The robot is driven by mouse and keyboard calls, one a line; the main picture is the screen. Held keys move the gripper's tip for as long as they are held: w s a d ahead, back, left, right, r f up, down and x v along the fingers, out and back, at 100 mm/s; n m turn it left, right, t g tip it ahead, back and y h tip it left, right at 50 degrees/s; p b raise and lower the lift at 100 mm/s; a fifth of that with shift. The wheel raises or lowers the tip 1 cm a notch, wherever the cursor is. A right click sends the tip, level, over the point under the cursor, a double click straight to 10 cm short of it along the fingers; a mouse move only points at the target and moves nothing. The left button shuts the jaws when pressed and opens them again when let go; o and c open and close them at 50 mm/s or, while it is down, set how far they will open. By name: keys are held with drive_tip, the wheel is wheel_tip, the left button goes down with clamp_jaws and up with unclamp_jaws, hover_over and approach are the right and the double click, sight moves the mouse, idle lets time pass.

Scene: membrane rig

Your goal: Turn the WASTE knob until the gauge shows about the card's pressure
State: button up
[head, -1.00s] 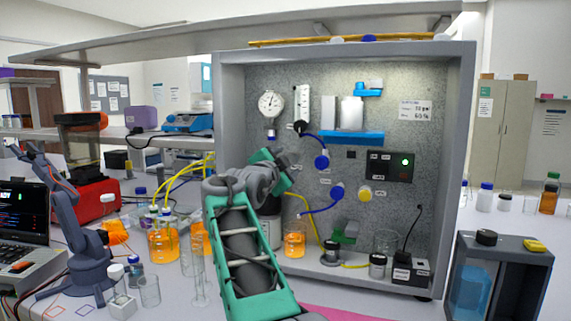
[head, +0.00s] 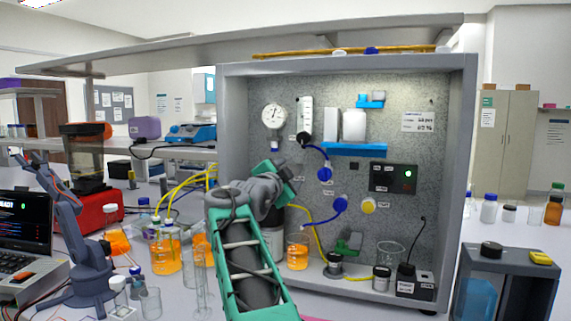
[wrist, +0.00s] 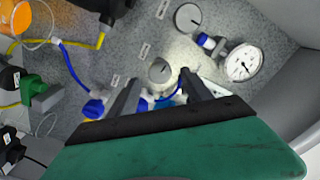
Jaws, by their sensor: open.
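The pressure gauge (head: 274,115) is a white dial at the upper left of the rig's panel; it also shows in the wrist view (wrist: 243,63), its reading too small to tell. The card (head: 416,122) is at the panel's upper right, its print blurred. My gripper (head: 290,168) is in front of the panel, below the gauge. In the wrist view my gripper (wrist: 161,76) is open, with a round grey knob (wrist: 160,69) between and beyond its fingertips. A similar grey disc (wrist: 188,17) is nearby. Knob labels are unreadable, so I cannot tell which is WASTE.
Blue fittings (head: 325,174) with blue tubing and a yellow one (head: 368,207) sit right of my gripper. Beakers of orange liquid (head: 166,252) stand left of my arm. The rig's grey side wall (head: 456,180) bounds the panel on the right.

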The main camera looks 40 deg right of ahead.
sight(296, 168)
wheel_tip(296, 168, up, 5)
drive_tip(key=p, duration=0.6)
wheel_tip(296, 168, down, 5)
drive_tip(key=n+p, duration=0.2)
drive_tip(key=n, duration=0.5)
drive_tip(key=shift+w+d+r, duration=0.1)
drive_tip(key=shift+d+r, duration=0.05)
drive_tip(key=shift+d, duration=0.05)
drive_tip(key=p+x, duration=0.2)
drive_tip(key=x, duration=0.5)
drive_tip(key=shift+w+d+p, duration=0.1)
drive_tip(key=shift+d+p, duration=0.05)
drive_tip(key=shift+p, duration=0.15)
drive_tip(key=shift+c, duration=0.5)
